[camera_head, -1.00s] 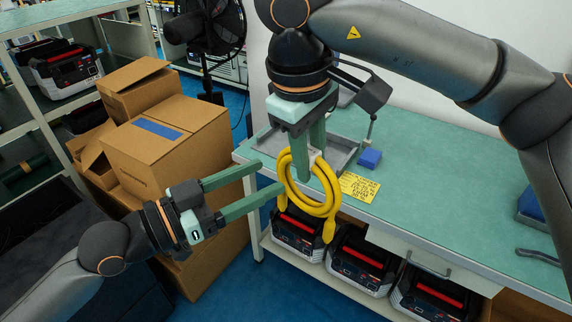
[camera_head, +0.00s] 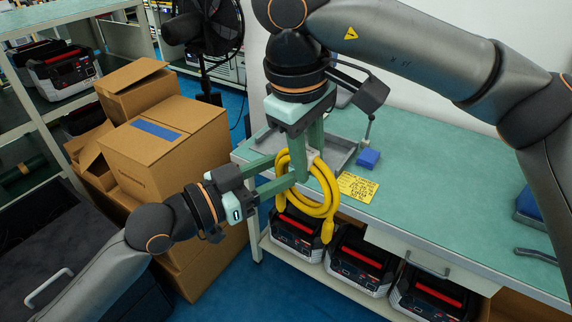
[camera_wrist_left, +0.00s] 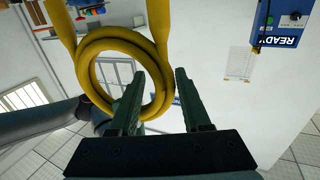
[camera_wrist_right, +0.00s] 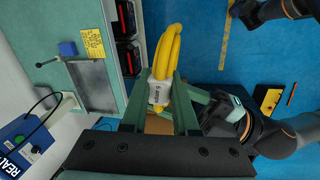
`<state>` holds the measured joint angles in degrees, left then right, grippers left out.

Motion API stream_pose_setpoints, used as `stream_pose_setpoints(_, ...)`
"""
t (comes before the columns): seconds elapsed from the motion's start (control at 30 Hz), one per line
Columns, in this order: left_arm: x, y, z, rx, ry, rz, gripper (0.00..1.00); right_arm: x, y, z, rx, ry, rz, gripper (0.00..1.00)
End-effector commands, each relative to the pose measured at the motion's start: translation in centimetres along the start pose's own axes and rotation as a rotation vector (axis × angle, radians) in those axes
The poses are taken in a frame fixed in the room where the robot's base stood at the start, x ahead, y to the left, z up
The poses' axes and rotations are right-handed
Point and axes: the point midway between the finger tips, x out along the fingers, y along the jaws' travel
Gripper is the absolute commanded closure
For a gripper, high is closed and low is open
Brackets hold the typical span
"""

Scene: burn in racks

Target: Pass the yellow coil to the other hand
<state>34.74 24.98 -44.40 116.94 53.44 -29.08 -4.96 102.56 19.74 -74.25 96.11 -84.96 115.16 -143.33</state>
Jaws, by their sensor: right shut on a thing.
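The yellow coil (camera_head: 331,190) hangs over the front edge of the bench, its ends dangling. My right gripper (camera_head: 306,160) comes from above and is shut on the coil at its white label, which shows in the right wrist view (camera_wrist_right: 158,92). My left gripper (camera_head: 283,171) reaches in from the left, its fingers level and at the coil's left side. In the left wrist view the left fingers (camera_wrist_left: 160,78) stand apart, with one side of the coil (camera_wrist_left: 86,75) at the gap between their tips. I cannot tell whether they touch it.
The green bench (camera_head: 430,180) carries a grey tray (camera_head: 340,150), a blue block (camera_head: 368,158) and a yellow note (camera_head: 358,187). Several black and red units (camera_head: 360,262) stand on the shelf below. Cardboard boxes (camera_head: 160,150) are stacked behind my left arm.

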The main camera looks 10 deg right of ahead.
Motion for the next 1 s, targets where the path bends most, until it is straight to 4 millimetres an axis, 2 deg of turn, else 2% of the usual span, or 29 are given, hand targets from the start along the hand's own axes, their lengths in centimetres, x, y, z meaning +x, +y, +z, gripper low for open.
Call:
stream_pose_setpoints(0.07, -0.02, 0.00, 0.00, 0.000, 0.000, 0.000, 0.63, -0.03, 0.01, -0.01, 0.000, 0.001, 0.000, 1.00)
stream_pose_setpoints(0.4, 0.00, 0.16, -0.02, -0.001, 0.001, 0.003, 1.00, -0.04, 0.04, -0.07, 0.003, 0.003, 0.001, 1.00)
stream_pose_setpoints(0.7, 0.02, 0.36, -0.07, -0.002, 0.002, 0.008, 1.00, -0.05, 0.09, -0.15, 0.005, 0.006, 0.001, 1.00)
stream_pose_setpoints(0.73, 0.02, 0.39, -0.16, -0.002, 0.005, 0.008, 1.00, -0.05, 0.09, -0.16, 0.006, 0.007, 0.001, 0.71)
stream_pose_setpoints(1.0, 0.00, 0.17, -0.11, -0.001, 0.003, 0.004, 1.00, -0.03, 0.05, -0.07, 0.003, 0.003, 0.000, 0.41)
